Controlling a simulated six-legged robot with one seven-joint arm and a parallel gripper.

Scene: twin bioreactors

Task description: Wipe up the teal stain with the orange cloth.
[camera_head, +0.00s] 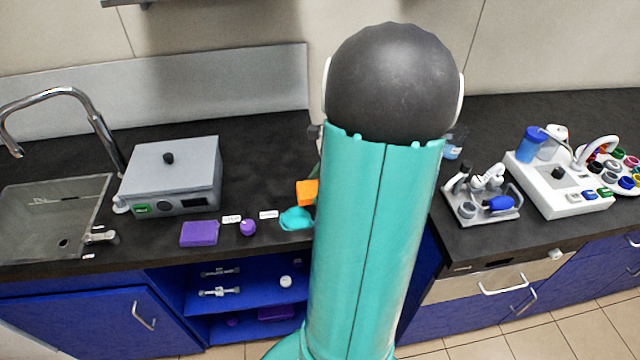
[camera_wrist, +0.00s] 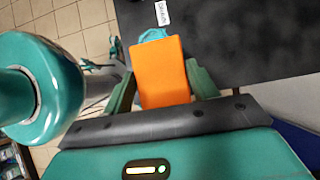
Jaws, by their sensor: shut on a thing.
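The orange cloth (camera_wrist: 160,70) is a flat-faced block in the wrist view, held between the two teal fingers of my gripper (camera_wrist: 161,86). In the head view a corner of the orange cloth (camera_head: 306,193) shows left of my arm; the gripper itself is hidden behind the arm there. The teal stain (camera_head: 295,219) lies on the dark counter near its front edge, just in front of the cloth. In the wrist view part of the stain (camera_wrist: 153,35) shows beyond the cloth's far end; the rest is covered. I cannot tell whether the cloth touches it.
Left of the stain are a purple ball (camera_head: 248,228), a purple block (camera_head: 199,233) and small white labels. A grey box device (camera_head: 172,175) and a sink (camera_head: 50,215) stand further left. A tool tray (camera_head: 482,208) and a white device (camera_head: 560,180) stand right of my arm.

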